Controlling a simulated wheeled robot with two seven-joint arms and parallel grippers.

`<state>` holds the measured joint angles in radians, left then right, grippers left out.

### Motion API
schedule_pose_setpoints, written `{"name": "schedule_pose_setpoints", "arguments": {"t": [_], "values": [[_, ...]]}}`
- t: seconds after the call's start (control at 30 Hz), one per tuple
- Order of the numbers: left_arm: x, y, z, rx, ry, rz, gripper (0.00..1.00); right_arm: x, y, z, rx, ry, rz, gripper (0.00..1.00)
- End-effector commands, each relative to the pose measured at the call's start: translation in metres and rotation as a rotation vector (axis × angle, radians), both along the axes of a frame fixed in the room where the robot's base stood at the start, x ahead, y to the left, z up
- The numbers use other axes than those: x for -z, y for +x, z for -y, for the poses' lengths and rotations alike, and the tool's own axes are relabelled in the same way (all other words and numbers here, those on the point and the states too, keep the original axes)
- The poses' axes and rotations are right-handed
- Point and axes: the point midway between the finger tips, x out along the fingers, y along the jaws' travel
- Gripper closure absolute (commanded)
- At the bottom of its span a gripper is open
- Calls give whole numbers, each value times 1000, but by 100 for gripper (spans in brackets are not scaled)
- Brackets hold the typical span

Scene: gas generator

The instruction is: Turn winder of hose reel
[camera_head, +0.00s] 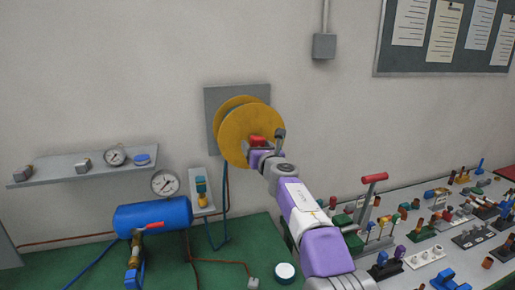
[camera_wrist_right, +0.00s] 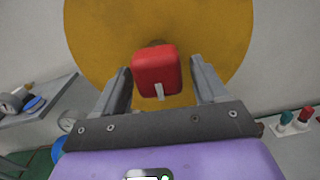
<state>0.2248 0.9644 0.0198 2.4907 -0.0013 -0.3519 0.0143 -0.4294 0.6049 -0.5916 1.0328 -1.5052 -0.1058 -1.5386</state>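The hose reel is a yellow double disc (camera_head: 238,122) on a grey wall plate (camera_head: 263,92). Its red winder handle (camera_head: 257,141) sticks out from the disc face. In the right wrist view the yellow disc (camera_wrist_right: 95,30) fills the background behind the red handle (camera_wrist_right: 155,68). My right gripper (camera_wrist_right: 160,66) is open, with one finger on each side of the handle and a narrow visible gap on the right side. In the head view my right gripper (camera_head: 266,147) covers the lower right of the disc. My left gripper is not in view.
A blue tank (camera_head: 153,216) stands on the green surface (camera_head: 55,262) at lower left. A grey wall shelf (camera_head: 65,171) holds gauges. A blue hose (camera_head: 225,190) hangs below the reel. A crowded workbench (camera_head: 410,253) lies right of my arm. The wall above is mostly clear.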

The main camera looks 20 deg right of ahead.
Motion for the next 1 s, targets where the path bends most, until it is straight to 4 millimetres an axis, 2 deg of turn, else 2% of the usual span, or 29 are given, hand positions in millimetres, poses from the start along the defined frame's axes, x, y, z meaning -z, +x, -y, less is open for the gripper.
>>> {"name": "schedule_pose_setpoints", "arguments": {"t": [0.3, 0.73, 1.0], "values": [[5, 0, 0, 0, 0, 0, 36, 1, -5, 0, 0, 1, 1, 28], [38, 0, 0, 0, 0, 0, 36, 1, -62, 2, -2, 2, 1, 28], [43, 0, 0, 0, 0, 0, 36, 0, -76, 2, -1, 1, 0, 28]]}}
